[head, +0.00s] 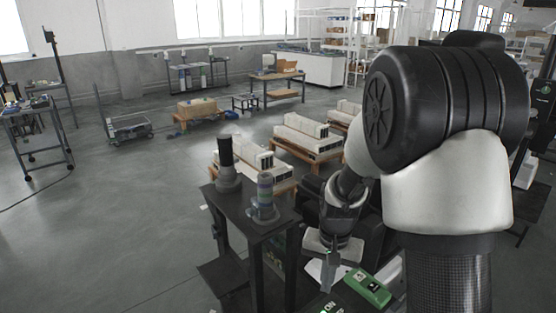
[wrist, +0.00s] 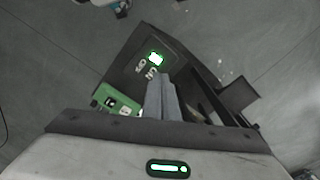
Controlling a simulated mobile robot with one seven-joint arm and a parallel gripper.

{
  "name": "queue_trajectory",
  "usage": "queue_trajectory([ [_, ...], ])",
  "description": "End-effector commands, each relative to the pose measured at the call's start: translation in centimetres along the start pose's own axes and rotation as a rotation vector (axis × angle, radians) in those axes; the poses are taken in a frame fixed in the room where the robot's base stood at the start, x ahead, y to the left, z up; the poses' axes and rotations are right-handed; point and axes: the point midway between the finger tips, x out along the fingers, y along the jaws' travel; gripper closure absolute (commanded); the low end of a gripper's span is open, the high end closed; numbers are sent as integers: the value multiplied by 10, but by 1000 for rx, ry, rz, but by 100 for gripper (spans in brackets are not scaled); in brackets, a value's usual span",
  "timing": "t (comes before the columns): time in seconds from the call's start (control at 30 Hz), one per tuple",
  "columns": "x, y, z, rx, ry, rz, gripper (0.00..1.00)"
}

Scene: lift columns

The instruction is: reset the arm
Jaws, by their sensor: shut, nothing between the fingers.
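My arm rises on the right of the head view and bends down. My gripper (head: 327,284) hangs at its end, low in the centre of the head view, with its fingers pointing down. In the wrist view, the two grey fingers of my gripper (wrist: 163,97) lie together, with nothing between them. They are over a dark surface beside a green box (head: 368,287). The green box also shows left of the fingers in the wrist view (wrist: 117,101). I cannot tell whether the fingertips touch anything.
A dark small table (head: 255,226) stands left of my gripper. It bears a dark lift column (head: 226,160) and a grey-blue one (head: 265,194). White units on wooden pallets (head: 308,136) stand behind.

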Motion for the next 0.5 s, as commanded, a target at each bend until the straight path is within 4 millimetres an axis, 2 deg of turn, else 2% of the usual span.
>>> queue_trajectory([
  [0.03, -26, 0, 2, -17, 28, -15, 100],
  [0.2, -103, 7, 23, -96, 113, -56, 100],
  [0.4, -178, 22, 62, -195, 221, -85, 100],
  [0.5, -207, 32, 85, -242, 277, -93, 100],
])
